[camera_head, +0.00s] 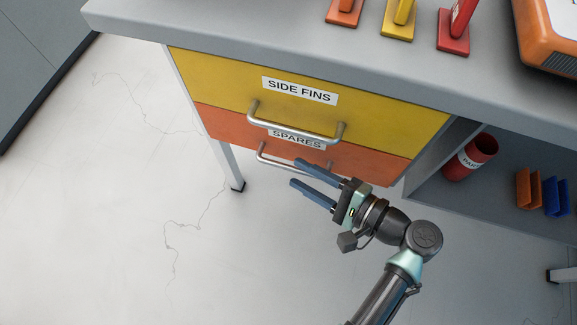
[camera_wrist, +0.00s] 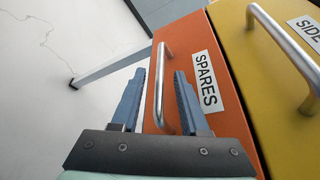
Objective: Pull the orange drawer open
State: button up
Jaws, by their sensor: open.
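The orange drawer (camera_head: 370,163) labelled SPARES sits below a yellow drawer under the grey bench top. It looks shut, its front about level with the yellow one. Its metal bar handle (camera_head: 268,158) is partly hidden by my gripper in the head view. My gripper (camera_head: 297,172) is open and empty in front of the orange drawer. In the wrist view the orange drawer (camera_wrist: 190,60) fills the middle, and its handle (camera_wrist: 162,85) runs between my two blue fingers (camera_wrist: 157,95) as seen. I cannot tell whether the fingers reach around the bar.
The yellow drawer (camera_head: 220,80) labelled SIDE FINS has a protruding handle (camera_head: 300,130) just above. A bench leg (camera_head: 232,170) stands left. An open shelf at right holds a red container (camera_head: 470,157) and small orange and blue blocks. The floor in front is clear.

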aim_at(296, 171)
jog(key=shift+b+x, duration=0.4)
jog(key=shift+x, duration=1.7)
grip_shut()
jog(key=shift+d, duration=0.1)
